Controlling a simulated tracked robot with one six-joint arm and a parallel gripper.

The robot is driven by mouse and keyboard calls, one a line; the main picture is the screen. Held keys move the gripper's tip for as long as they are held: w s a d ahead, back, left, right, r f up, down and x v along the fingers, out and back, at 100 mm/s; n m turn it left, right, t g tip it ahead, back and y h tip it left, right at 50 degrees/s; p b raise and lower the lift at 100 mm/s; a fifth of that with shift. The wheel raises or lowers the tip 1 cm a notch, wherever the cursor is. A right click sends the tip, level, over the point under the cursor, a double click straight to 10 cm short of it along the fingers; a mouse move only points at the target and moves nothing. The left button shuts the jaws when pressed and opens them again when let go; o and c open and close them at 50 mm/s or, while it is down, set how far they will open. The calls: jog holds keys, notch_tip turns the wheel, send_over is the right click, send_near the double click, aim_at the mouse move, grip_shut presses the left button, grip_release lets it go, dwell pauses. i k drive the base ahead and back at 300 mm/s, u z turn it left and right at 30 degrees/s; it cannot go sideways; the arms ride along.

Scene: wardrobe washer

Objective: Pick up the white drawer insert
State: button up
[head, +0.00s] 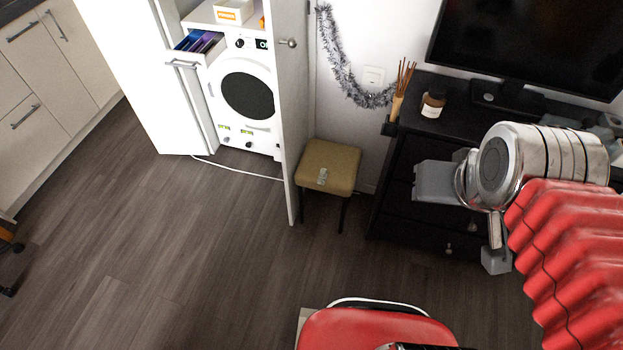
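The white washer (248,92) stands inside the open wardrobe. At its upper left a white drawer (213,54) is pulled out, with blue and purple contents showing. I cannot tell which part of it is the drawer insert. A small pale grey-white object (322,176) lies on the tan stool; it is too small to identify surely. My gripper (468,222) is at the right, in front of the black dresser, well away from both stool and washer. Its two grey fingers are apart and nothing shows between them.
The wardrobe's doors stand open, one right of the washer (289,120). The tan stool (340,160) is beside that door. The black dresser (400,205) carries a diffuser, a jar and a TV. The middle floor (200,240) is clear.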

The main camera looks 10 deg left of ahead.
aim_at(323, 174)
jog(key=u, duration=1.3)
jog(key=i, duration=1.5)
